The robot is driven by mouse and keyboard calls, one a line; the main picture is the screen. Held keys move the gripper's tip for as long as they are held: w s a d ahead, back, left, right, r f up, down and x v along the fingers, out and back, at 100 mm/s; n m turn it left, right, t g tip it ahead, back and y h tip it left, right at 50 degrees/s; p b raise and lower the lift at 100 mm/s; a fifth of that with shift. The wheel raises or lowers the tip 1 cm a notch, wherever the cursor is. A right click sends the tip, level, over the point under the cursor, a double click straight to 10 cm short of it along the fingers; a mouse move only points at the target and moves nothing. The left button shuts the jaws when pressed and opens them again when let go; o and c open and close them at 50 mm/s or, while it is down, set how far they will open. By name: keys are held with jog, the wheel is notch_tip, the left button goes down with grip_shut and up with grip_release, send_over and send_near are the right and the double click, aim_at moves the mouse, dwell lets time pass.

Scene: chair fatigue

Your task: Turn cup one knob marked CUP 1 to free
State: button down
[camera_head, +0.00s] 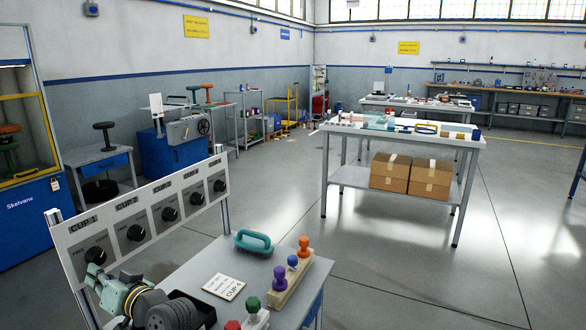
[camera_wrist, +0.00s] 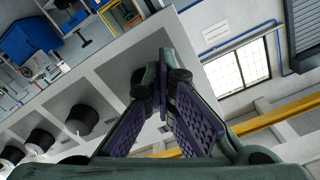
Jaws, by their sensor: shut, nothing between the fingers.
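The leftmost knob (camera_head: 95,255), a black dial, sits under the label at the left end of a pale upright panel (camera_head: 65,247); the label seems to read CUP 1. My gripper (camera_head: 100,276) is just below and in front of this knob, partly covering the panel's lower left. In the wrist view, my gripper (camera_wrist: 164,72) has its dark purple and green fingers together, with nothing between them. Several black knobs (camera_wrist: 82,117) lie to the left of the fingers there, apart from them. I cannot tell in the wrist view which one is CUP 1, nor make out the pointer setting.
More knobs (camera_head: 137,233) continue rightward along the panel. The bench (camera_head: 205,262) in front holds a teal-handled brush (camera_head: 253,242), a CUP A card (camera_head: 223,287) and a wooden block (camera_head: 288,288) with coloured-top stamps. Open floor (camera_head: 400,270) lies to the right.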

jog(key=shift+w+a+r, duration=0.15)
jog(key=shift+w+r, duration=0.05)
jog(key=shift+r, duration=0.25)
jog(key=shift+w+f+b, duration=0.25)
jog(key=shift+f+b, duration=0.15)
